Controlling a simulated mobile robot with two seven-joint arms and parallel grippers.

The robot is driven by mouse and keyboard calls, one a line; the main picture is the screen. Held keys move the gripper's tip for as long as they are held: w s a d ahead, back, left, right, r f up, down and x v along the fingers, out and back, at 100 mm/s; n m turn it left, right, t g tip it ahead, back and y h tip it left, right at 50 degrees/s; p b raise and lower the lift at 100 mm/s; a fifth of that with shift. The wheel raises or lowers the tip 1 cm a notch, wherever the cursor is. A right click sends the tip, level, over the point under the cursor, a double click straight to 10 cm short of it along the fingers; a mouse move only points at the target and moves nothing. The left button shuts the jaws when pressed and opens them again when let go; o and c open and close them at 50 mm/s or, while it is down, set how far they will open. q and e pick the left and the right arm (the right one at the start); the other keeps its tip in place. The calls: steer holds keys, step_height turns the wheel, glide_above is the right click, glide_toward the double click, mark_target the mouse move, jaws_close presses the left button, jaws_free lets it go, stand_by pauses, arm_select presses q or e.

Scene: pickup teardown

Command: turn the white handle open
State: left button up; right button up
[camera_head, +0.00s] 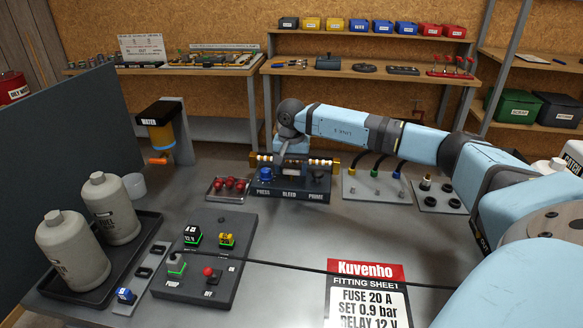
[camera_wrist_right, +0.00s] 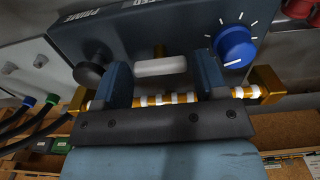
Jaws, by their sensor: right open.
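The white handle (camera_wrist_right: 160,66) is a short bar on the dark panel (camera_wrist_right: 110,35), and it lies across the picture in the right wrist view. My right gripper (camera_wrist_right: 166,78) is open, with one finger on each side of the handle; small gaps show between fingers and handle. In the head view my right gripper (camera_head: 291,172) points down at the middle of the panel (camera_head: 290,191), over the BLEED label, and mostly hides the handle. My left gripper is not in view.
A blue dial (camera_wrist_right: 235,46) and a black knob (camera_wrist_right: 88,72) flank the handle closely. A gold rail with white rings (camera_head: 322,162) runs along the panel's back. A tray of red balls (camera_head: 228,188) stands left, and a plate with hoses (camera_head: 376,187) right.

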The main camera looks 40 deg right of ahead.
mark_target(291, 170)
step_height(291, 170, up, 14)
stand_by(0.4)
steer(key=shift+a+f, duration=0.1)
steer(key=shift+f, duration=0.1)
stand_by(0.4)
